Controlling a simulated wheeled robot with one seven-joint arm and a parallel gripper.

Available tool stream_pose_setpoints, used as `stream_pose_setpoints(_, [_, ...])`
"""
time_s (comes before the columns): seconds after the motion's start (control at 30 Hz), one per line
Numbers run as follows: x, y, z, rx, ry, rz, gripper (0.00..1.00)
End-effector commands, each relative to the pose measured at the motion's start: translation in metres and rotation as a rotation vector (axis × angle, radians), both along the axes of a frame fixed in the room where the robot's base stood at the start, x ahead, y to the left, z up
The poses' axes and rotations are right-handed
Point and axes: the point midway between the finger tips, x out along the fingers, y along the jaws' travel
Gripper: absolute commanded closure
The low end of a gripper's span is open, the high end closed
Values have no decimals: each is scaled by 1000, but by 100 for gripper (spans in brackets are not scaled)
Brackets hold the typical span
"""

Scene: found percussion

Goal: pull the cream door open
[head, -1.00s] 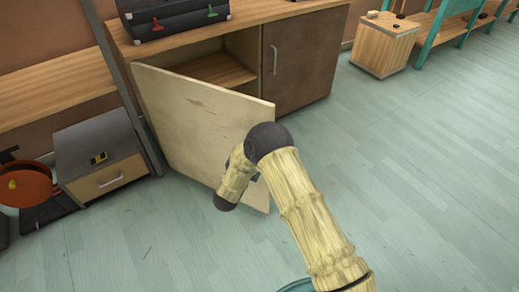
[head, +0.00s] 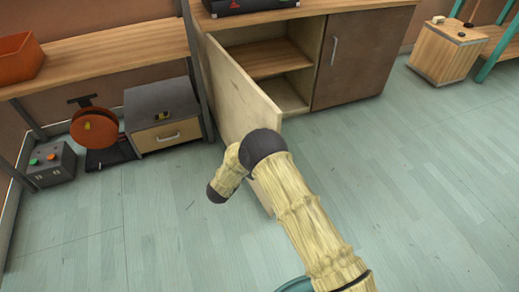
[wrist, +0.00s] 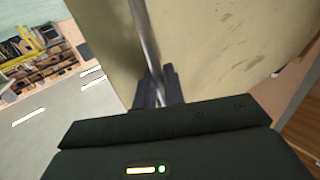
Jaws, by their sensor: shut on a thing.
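The cream door (head: 237,92) stands swung well out from the left side of the wooden cabinet. The cabinet's inside and its shelf (head: 266,58) show to the right of the door. In the wrist view the cream door (wrist: 215,50) fills the upper middle, with a long metal bar handle (wrist: 146,35) on it. My gripper (wrist: 160,88) is shut on that handle, with a dark finger on each side of it. In the head view my gripper is hidden behind my arm and the door.
A dark brown door (head: 365,58) closes the cabinet's right side. A grey drawer unit (head: 160,113) and an orange round object (head: 94,128) stand left of the cream door. A wooden crate (head: 446,55) is at the far right. The floor in front is clear.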

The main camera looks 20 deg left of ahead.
Motion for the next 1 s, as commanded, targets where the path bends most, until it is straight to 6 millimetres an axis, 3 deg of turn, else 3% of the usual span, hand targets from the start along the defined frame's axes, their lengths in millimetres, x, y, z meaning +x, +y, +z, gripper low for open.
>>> stream_pose_setpoints(0.33, [3, -1, 2, 4, -4, -1, 100])
stream_pose_setpoints(0.4, [3, -1, 2, 4, -4, -1, 80])
stream_pose_setpoints(0.47, [3, -1, 2, 3, -4, -2, 72])
stream_pose_setpoints(0.77, [1, 0, 1, 2, -2, -2, 72])
stream_pose_setpoints(1.0, [-23, 8, 2, 0, 1, 0, 72])
